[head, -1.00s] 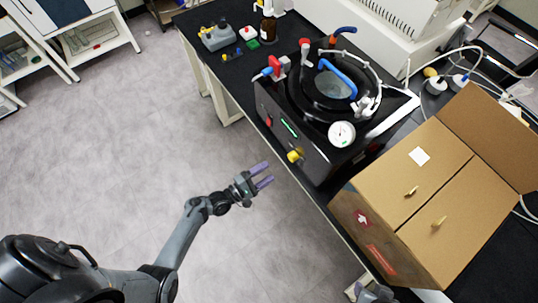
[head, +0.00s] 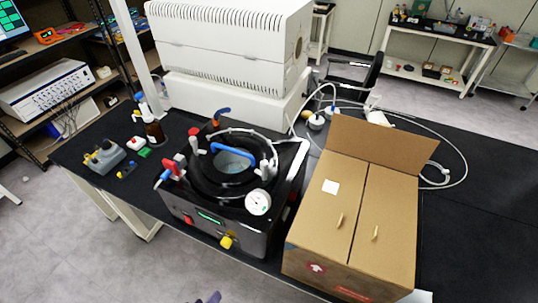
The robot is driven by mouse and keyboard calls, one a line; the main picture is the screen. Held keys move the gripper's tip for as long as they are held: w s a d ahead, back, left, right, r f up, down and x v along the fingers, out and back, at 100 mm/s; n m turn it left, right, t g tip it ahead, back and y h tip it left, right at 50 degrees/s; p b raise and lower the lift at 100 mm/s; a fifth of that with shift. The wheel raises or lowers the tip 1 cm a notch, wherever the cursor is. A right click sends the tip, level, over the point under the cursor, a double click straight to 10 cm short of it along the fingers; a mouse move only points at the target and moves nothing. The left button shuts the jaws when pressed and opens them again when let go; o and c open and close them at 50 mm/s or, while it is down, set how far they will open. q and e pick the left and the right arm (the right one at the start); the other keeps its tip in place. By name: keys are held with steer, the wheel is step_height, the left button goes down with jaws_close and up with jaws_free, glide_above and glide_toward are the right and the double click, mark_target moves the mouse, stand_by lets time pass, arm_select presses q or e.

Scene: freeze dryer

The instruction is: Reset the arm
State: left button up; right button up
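The rest of that arm is out of the picture, and the finger opening cannot be made out. My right gripper is not in view. The black freeze dryer (head: 205,218) stands on the bench with a round chamber, blue and red valve handles, a white gauge (head: 258,202) and a yellow knob (head: 227,241) on its front.
A cardboard box (head: 352,225) with its rear flap raised stands right of the dryer at the bench's front edge. A large white instrument (head: 235,50) is behind. A brown bottle (head: 154,131) and small grey item (head: 104,158) sit at left. The black bench top (head: 480,210) is clear at right.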

arm_select(q)
steer(key=s+a+r+m+g+y, duration=0.35)
steer(key=s+r+m+g, duration=0.3)
steer(key=s, duration=0.25)
steer(key=w+p+v, duration=0.1)
steer(key=p+v, duration=0.6)
steer(key=w+r+p+v, duration=0.1)
steer(key=w+p+v, duration=0.1)
steer(key=p+v, duration=0.6)
steer(key=shift+w+m+t, duration=0.3)
steer(key=shift+m+t, duration=0.15)
